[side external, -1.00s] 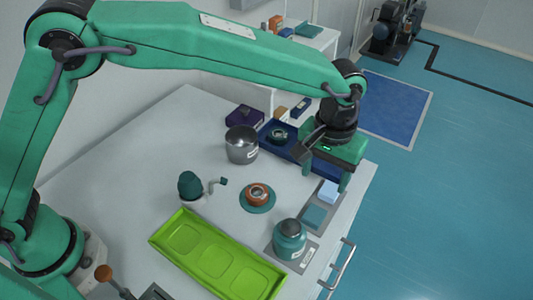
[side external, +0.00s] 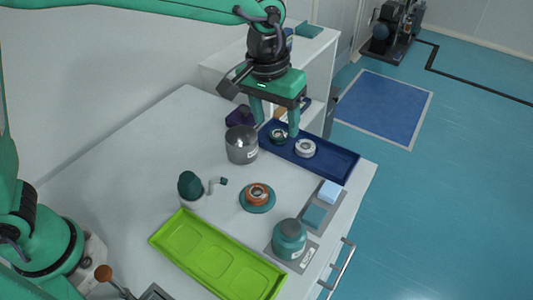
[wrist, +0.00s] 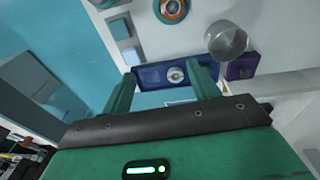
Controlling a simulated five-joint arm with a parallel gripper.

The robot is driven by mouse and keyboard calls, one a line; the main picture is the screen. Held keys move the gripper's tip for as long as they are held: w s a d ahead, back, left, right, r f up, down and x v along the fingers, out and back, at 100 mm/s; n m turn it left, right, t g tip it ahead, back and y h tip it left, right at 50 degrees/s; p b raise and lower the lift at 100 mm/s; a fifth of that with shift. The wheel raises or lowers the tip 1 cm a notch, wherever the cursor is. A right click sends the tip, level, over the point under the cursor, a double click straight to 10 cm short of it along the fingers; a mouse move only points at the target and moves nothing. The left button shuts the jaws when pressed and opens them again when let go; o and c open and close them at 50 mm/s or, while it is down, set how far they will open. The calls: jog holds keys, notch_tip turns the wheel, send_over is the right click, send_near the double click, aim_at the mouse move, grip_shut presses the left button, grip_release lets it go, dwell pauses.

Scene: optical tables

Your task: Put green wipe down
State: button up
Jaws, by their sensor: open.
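A flat teal-green wipe (side external: 313,215) lies on a grey strip near the table's right edge, beside a light blue folded square (side external: 329,192). The wipe also shows at the upper left of the wrist view (wrist: 118,27). Another flat teal piece (side external: 308,29) lies on top of the white shelf unit; I cannot tell which is meant. My gripper (side external: 275,122) is open with nothing visible between its fingers. It hangs pointing down around the left end of the dark blue tray, apart from both teal pieces.
The dark blue tray (side external: 335,164) holds a white ring-shaped part (side external: 305,148) and a dark green one. A steel pot (side external: 241,145) stands close to my gripper. The lime tray (side external: 215,257), teal jar (side external: 290,240) and orange part (side external: 257,193) stand nearer. The white shelf unit (side external: 320,60) rises behind.

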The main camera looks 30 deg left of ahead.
jog(key=s+a+r+t, duration=0.1)
jog(key=s+a+r, duration=0.3)
jog(key=a, duration=0.6)
jog(key=s+a+t, duration=0.3)
jog(key=s+a, duration=1.1)
jog(key=a, duration=0.1)
jog(key=shift+s+a+f+y, duration=0.2)
jog(key=shift+s+y, duration=0.1)
jog(key=shift+y, duration=0.1)
jog(key=shift+o, duration=0.6)
